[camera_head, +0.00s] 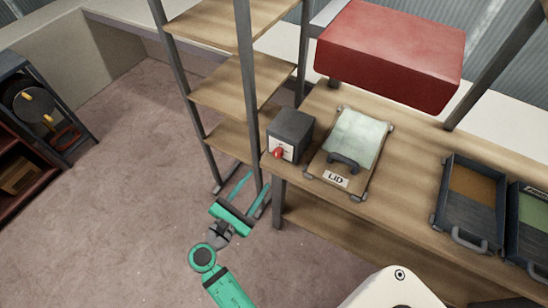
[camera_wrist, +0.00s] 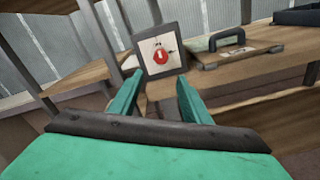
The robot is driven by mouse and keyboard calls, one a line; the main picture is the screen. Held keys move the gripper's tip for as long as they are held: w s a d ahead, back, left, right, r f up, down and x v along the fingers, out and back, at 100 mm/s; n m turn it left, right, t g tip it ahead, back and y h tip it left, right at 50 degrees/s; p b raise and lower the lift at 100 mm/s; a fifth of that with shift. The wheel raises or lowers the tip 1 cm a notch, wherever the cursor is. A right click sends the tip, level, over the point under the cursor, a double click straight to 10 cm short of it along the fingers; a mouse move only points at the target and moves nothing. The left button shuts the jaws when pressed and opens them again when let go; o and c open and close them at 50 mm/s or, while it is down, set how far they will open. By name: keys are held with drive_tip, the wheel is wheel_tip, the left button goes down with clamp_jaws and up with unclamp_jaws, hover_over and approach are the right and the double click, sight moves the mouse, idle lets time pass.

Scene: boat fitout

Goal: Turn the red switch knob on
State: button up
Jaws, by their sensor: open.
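The red switch knob (camera_head: 279,153) sits on the white face of a dark grey box (camera_head: 291,126) at the left front end of the wooden bench. In the wrist view the knob (camera_wrist: 160,57) is seen face-on, with a pale mark across it, on the switch box's pale plate. My gripper (camera_head: 252,191) is below and to the left of the box in the head view, its two green fingers apart and empty. In the wrist view the fingers (camera_wrist: 155,92) point toward the box, which lies beyond their tips. Nothing visible touches the knob.
A clear-topped case labelled LID (camera_head: 335,179) lies right of the box. Metal trays (camera_head: 467,238) stand farther right. A red block (camera_head: 392,50) is above the bench. An open shelf unit (camera_head: 235,80) stands left of the box. The floor (camera_head: 115,190) to the left is clear.

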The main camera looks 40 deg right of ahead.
sight(276, 155)
drive_tip(key=shift+h, duration=0.3)
drive_tip(key=x, duration=0.7)
drive_tip(key=r+x, duration=0.1)
drive_tip(key=x, duration=0.3)
drive_tip(key=shift+s+d, duration=0.15)
drive_tip(key=shift+s, duration=0.05)
drive_tip(key=c, duration=1)
drive_tip(key=shift+c, duration=0.2)
